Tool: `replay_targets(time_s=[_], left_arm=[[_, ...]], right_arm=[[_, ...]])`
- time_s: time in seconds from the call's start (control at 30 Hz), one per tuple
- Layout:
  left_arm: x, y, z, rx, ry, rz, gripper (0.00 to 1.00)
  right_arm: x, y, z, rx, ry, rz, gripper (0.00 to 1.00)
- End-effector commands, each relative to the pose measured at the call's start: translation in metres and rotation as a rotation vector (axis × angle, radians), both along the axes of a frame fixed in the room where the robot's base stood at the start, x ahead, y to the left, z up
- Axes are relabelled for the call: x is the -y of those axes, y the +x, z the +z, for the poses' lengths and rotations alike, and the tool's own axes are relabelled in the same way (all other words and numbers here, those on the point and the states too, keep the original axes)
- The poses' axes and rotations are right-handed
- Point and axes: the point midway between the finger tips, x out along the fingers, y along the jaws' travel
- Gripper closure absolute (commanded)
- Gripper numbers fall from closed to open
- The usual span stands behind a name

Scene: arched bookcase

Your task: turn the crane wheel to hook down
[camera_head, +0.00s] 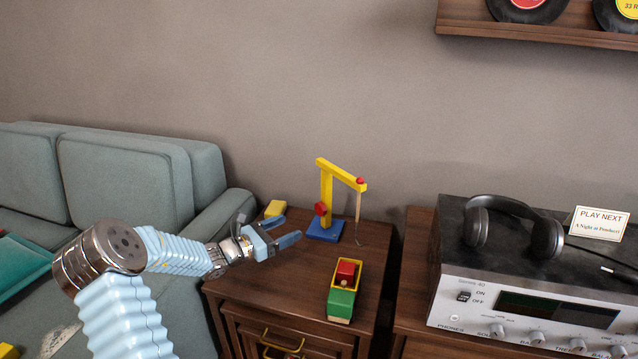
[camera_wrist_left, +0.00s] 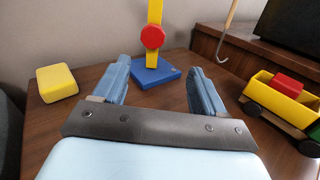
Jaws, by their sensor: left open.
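A toy crane (camera_head: 326,192) with a yellow post and arm and a blue base stands on a small wooden cabinet. Its red wheel (camera_head: 320,208) is on the post's lower part, and in the left wrist view the wheel (camera_wrist_left: 153,37) faces me between the fingers. The hook (camera_head: 358,240) hangs low at the end of a cord from the arm tip, and it also shows in the left wrist view (camera_wrist_left: 222,58). My left gripper (camera_head: 287,231) is open and empty, left of the crane and apart from the wheel. My right gripper is not in view.
A yellow block (camera_head: 275,208) lies behind my left gripper. A green and yellow toy truck (camera_head: 342,302) with a red block (camera_head: 346,271) stands at the cabinet's front right. A stereo (camera_head: 530,310) with headphones (camera_head: 512,225) is at right, a sofa (camera_head: 135,180) at left.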

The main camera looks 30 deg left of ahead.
Motion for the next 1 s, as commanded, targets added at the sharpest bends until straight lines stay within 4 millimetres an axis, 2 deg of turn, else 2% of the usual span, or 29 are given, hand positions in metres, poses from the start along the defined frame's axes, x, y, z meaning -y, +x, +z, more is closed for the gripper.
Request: replay_targets(time_s=[0.03,0.13,0.27,0.37,0.7,0.83,1.0], left_arm=[[-0.002,-0.001,0.008,-0.028,-0.069,0.013,0.29],[-0.006,-0.001,0.006,-0.062,-0.162,0.036,0.29],[-0.004,0.008,0.003,-0.070,-0.186,0.041,0.29],[0.002,0.024,0.003,-0.069,-0.186,0.040,0.29],[0.027,0.097,0.003,-0.069,-0.183,0.039,0.29],[0.033,0.115,0.003,-0.069,-0.181,0.041,0.29],[0.036,0.127,0.002,-0.070,-0.181,0.043,0.29]], right_arm=[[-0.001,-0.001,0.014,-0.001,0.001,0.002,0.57],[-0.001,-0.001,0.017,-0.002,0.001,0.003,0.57],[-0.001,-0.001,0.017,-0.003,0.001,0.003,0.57],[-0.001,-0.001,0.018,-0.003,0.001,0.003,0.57],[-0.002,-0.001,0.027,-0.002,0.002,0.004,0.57],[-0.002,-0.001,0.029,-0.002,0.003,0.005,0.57],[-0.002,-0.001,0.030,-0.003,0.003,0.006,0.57]])
